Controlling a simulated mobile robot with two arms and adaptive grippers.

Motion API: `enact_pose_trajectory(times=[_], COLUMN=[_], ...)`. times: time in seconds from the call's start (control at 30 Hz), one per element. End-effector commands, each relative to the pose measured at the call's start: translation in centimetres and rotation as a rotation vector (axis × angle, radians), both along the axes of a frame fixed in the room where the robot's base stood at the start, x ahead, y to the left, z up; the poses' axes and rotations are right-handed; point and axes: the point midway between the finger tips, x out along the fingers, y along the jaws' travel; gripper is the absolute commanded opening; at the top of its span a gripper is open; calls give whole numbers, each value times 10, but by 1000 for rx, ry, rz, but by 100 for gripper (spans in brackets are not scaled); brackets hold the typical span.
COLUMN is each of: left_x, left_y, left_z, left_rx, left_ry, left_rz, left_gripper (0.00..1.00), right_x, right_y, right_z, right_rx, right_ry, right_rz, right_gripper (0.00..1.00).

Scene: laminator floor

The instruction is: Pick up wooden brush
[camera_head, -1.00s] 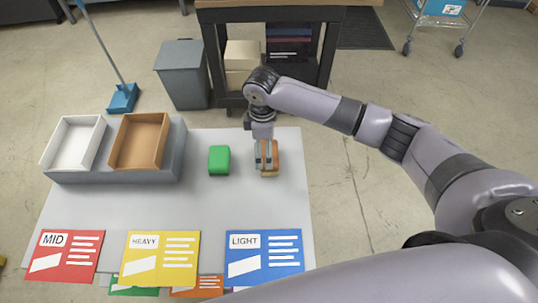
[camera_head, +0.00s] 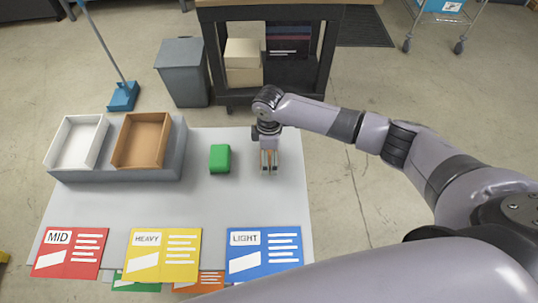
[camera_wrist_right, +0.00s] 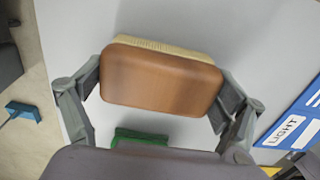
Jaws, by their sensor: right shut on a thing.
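The wooden brush (camera_wrist_right: 163,77) has a smooth brown rounded back and pale bristles along its far side in the right wrist view. My right gripper (camera_wrist_right: 160,90) is shut on it, with one finger at each end. In the head view, my right gripper (camera_head: 269,170) points down over the right part of the grey table (camera_head: 200,205), and the brush is mostly hidden by the fingers. I cannot tell for sure how high the brush is above the table. My left gripper is not in view.
A green block (camera_head: 220,159) lies left of the gripper. A grey holder carries a white tray (camera_head: 66,158) and a brown tray (camera_head: 132,158) at the left. Red (camera_head: 70,252), yellow (camera_head: 163,254) and blue (camera_head: 264,251) cards line the front edge. The table's middle is clear.

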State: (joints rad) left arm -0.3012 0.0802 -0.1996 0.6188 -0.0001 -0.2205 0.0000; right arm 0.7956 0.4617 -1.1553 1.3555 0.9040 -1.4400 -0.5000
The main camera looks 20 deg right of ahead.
Motion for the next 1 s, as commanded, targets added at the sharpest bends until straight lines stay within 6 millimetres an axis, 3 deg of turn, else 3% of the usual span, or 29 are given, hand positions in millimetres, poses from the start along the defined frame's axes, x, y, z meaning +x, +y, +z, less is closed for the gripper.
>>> enact_pose_trajectory(times=[0.63, 1.0], left_x=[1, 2], left_y=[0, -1], left_z=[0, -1], left_rx=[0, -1], left_ry=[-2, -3], left_rz=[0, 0], left_gripper=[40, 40], right_x=[0, 1], right_y=[0, 0], right_z=[0, 7], right_rx=[0, 1], right_ry=[0, -1], right_rz=[0, 0], right_gripper=[36, 36])
